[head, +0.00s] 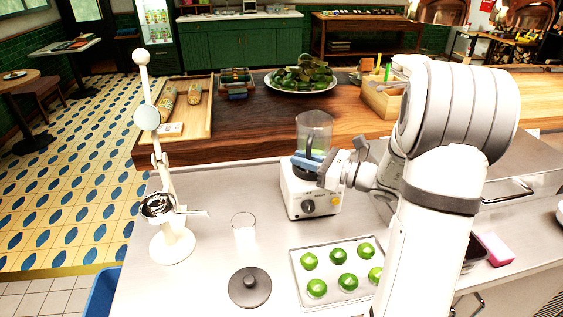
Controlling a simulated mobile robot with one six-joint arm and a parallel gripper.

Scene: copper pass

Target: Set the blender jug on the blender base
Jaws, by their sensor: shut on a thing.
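The blender jug (314,130) is a clear, smoky cylinder and stands upright over the white blender base (306,198). The base has dark knobs and a yellow button on its front. My gripper (318,163) reaches in from the right and is shut on the lower part of the jug, just above the base. Its fingers hide the jug's bottom, so I cannot tell whether the jug touches the base or is fully seated. A dark round lid (249,288) with a knob lies on the counter in front.
A tray of limes (294,262) lies in front of the base. A glass (244,228) and a white lever press (172,243) stand to the left. Behind, the wooden counter (250,128) holds a board, a plate of leaves and a wooden box (383,103). A pink sponge (497,249) lies at right.

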